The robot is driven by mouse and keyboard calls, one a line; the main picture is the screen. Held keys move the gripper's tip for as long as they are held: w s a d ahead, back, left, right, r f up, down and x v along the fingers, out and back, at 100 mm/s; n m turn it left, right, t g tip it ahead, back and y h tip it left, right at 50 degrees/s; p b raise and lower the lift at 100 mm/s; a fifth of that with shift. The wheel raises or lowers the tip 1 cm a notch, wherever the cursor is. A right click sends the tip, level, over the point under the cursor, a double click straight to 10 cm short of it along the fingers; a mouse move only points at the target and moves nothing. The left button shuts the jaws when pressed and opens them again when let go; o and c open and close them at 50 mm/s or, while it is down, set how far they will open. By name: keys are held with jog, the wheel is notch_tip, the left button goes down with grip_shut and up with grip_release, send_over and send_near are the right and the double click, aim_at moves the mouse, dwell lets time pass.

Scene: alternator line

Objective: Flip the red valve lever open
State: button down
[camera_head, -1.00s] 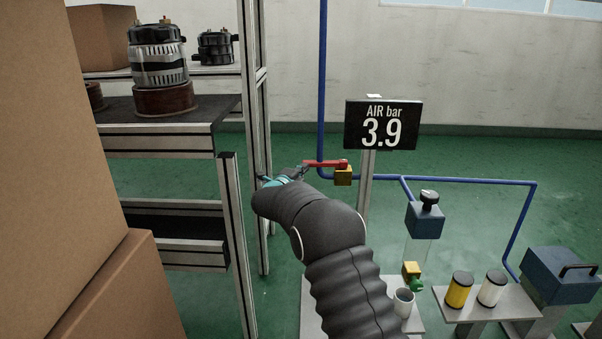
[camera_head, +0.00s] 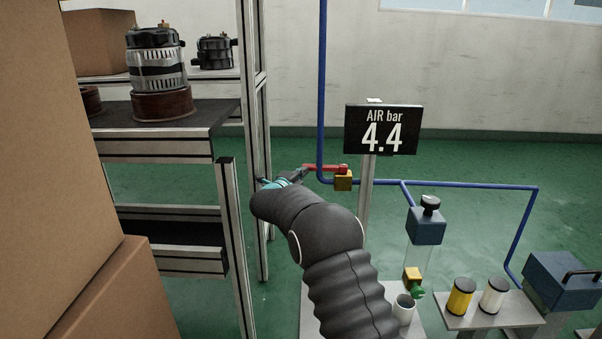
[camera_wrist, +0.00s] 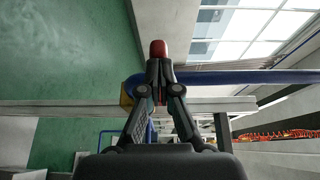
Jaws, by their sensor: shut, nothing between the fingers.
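The red valve lever (camera_head: 325,168) lies about level, pointing left from the yellow valve body (camera_head: 343,181) on the blue pipe. My gripper (camera_head: 303,173) is at the lever's left end. In the wrist view my gripper (camera_wrist: 159,68) has its fingertips together, with the red lever's rounded end (camera_wrist: 158,47) showing just beyond them. The fingers look shut with nothing between them. I cannot tell whether they touch the lever. A yellow bit of the valve (camera_wrist: 126,95) shows left of the fingers.
The air display (camera_head: 383,129) reads 4.4 bar, on a post right of the valve. A metal shelf frame (camera_head: 258,120) stands close left of my gripper. The blue pipe (camera_head: 460,185) runs right to a blue-topped unit (camera_head: 426,222). Cardboard boxes (camera_head: 105,300) fill the left foreground.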

jog(key=c, duration=1.8)
grip_release()
notch_tip(320, 180, up, 6)
jog(key=shift+w+f, duration=0.15)
jog(key=shift+f, duration=0.05)
jog(key=o, duration=0.9)
notch_tip(320, 180, up, 3)
jog(key=shift+d+f, duration=0.1)
jog(key=shift+f, duration=0.05)
jog(key=shift+c, duration=0.2)
jog(key=shift+r, duration=0.55)
grip_shut()
jog(key=shift+r, duration=0.35)
